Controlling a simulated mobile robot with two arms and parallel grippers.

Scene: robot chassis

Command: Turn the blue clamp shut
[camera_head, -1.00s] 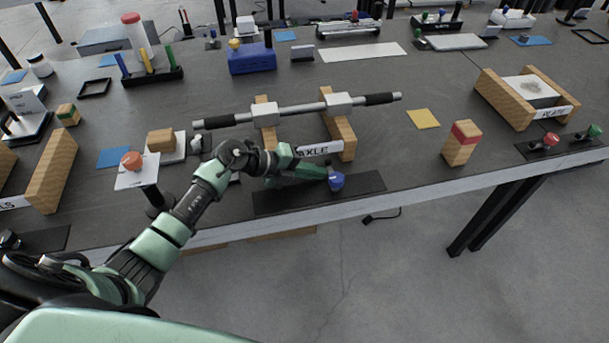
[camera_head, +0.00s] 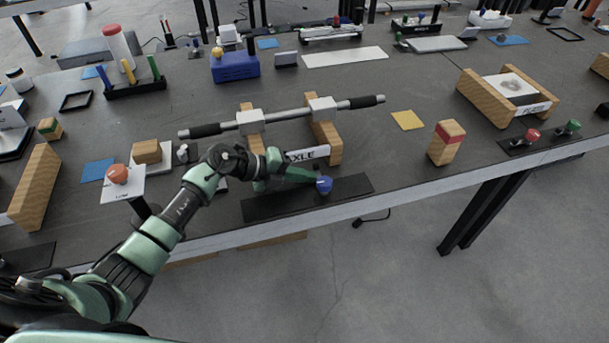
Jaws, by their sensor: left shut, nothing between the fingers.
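The blue clamp (camera_head: 324,185) is a small rounded blue knob on a flat black base plate (camera_head: 270,207) at the table's front edge, in front of the axle stand. My left arm comes in from the lower left, and its green gripper (camera_head: 308,179) is shut and empty. Its tip is right beside the left side of the blue knob; I cannot tell whether they touch. The gripper hides part of the black plate and the lower axle stand. My right gripper does not show.
An axle (camera_head: 280,116) rests across two wooden blocks behind the clamp, with an AXLE label (camera_head: 307,154). A red-topped wooden block (camera_head: 446,145) and red (camera_head: 532,135) and green (camera_head: 573,126) knobs stand to the right. An orange-red knob (camera_head: 117,173) stands at the left.

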